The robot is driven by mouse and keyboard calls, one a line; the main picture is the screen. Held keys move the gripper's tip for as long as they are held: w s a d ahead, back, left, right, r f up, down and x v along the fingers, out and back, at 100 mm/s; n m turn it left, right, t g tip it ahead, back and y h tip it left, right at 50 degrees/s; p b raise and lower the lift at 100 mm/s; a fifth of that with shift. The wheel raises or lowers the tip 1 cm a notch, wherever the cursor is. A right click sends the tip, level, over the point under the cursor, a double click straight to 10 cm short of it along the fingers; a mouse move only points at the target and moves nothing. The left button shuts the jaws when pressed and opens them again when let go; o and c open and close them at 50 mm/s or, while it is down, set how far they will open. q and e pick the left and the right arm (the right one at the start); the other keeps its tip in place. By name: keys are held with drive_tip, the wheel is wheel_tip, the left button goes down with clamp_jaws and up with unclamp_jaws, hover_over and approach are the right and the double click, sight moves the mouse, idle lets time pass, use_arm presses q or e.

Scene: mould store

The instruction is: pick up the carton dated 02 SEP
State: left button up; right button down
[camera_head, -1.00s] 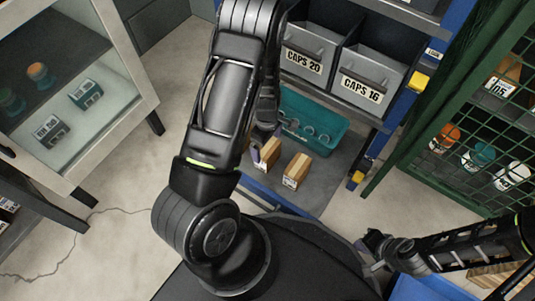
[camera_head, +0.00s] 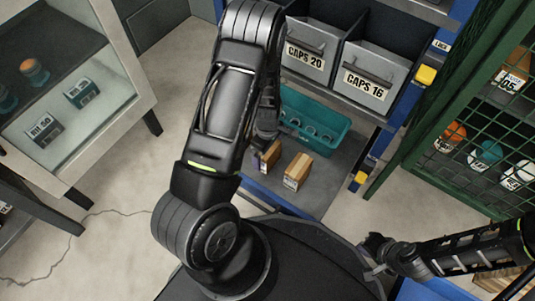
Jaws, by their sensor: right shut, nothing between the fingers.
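Two small tan cartons with white labels stand on the grey lower shelf (camera_head: 325,190): a left carton (camera_head: 270,157) and a right carton (camera_head: 298,170). Their dates are too small to read, so I cannot tell which is 02 SEP. My left arm reaches across the middle, and its gripper end (camera_head: 262,143) is just above and behind the left carton, partly covering it. Its fingers are too dark and hidden to judge. My right gripper (camera_head: 371,262) is low at the right, shut and empty, well away from the cartons.
A teal bin (camera_head: 318,120) stands behind the cartons, under grey bins marked CAPS 20 (camera_head: 305,58) and CAPS 16 (camera_head: 368,83). A green mesh cage (camera_head: 440,180) is at right, a glass-topped cabinet (camera_head: 120,110) at left. Floor between cabinet and shelf is clear.

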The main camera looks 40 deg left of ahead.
use_arm(q)
drive_tip(key=shift+c, duration=0.3)
drive_tip(key=c, duration=1.6)
drive_tip(key=shift+o, duration=0.2)
wheel_tip(320, 180, up, 10)
drive_tip(key=p, duration=0.5)
